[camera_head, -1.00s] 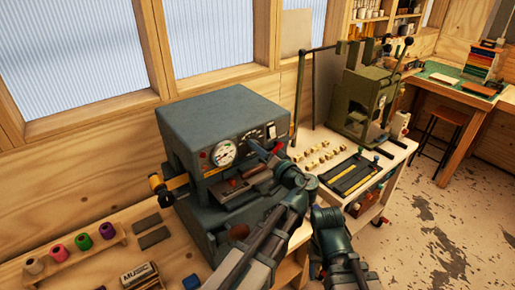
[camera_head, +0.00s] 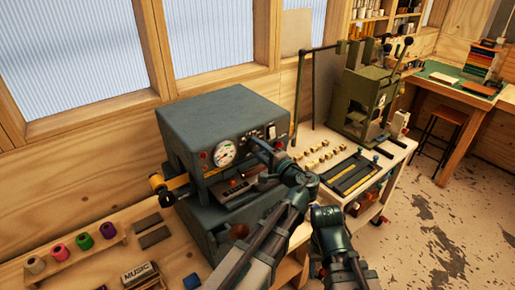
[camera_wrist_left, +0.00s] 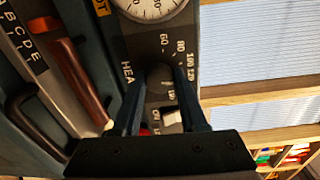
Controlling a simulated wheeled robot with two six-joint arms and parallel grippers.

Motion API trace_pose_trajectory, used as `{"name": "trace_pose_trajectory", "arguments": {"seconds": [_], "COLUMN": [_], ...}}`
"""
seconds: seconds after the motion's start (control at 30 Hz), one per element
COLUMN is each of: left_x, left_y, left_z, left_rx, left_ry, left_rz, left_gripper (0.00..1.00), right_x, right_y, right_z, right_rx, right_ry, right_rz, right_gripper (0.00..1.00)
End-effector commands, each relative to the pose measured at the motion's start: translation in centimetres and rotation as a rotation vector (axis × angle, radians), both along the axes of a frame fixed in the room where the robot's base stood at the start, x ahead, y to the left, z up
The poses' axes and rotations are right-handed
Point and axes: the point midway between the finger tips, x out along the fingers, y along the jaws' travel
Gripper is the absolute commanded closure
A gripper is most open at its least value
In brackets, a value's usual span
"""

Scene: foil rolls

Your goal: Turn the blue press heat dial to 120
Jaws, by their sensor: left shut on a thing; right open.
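The blue press (camera_head: 225,112) stands on the bench against the wall, its front panel facing me. Its black heat dial (camera_wrist_left: 160,77) sits between the two fingers of my left gripper (camera_wrist_left: 161,98), which is shut on it. In the left wrist view, printed numbers including 60, 80, 100 and 120 run around the dial, with part of the word HEAT on its left. I cannot tell which number the dial points at. In the head view, the left gripper (camera_head: 262,148) covers the dial. My right gripper (camera_head: 325,213) is away from the press, low and right; its fingertips are hard to see.
A round gauge (camera_head: 224,153) is left of the dial; a white switch (camera_wrist_left: 171,116) is close by. A green press (camera_head: 362,100) stands right, with small brass pieces and a black tray (camera_head: 356,174) before it. Spools (camera_head: 83,241) sit at front left.

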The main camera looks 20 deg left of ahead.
Motion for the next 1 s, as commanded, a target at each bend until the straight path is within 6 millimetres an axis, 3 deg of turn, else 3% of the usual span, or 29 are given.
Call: {"name": "trace_pose_trajectory", "arguments": {"seconds": [0.77,0.8,0.93,1.0], "left_x": [-0.04,-0.04,-0.03,-0.03], "left_y": [-0.06,-0.06,-0.06,-0.04], "left_z": [-0.16,-0.16,-0.13,-0.11], "left_rx": [0.051,0.051,0.052,0.052], "left_ry": [0.075,0.075,0.074,0.073], "left_rz": [0.000,0.000,0.000,-0.001], "left_gripper": [1.00,0.55,0.31,0.29], "right_x": [0.00,0.00,0.00,0.00], "right_y": [0.00,0.00,0.00,0.00], "right_z": [0.01,0.01,0.02,0.02], "right_rx": [0.000,0.000,0.000,0.000], "right_ry": [0.000,0.000,0.000,0.000], "right_rz": [0.000,0.000,0.000,0.000], "right_gripper": [0.50,0.50,0.50,0.50]}}
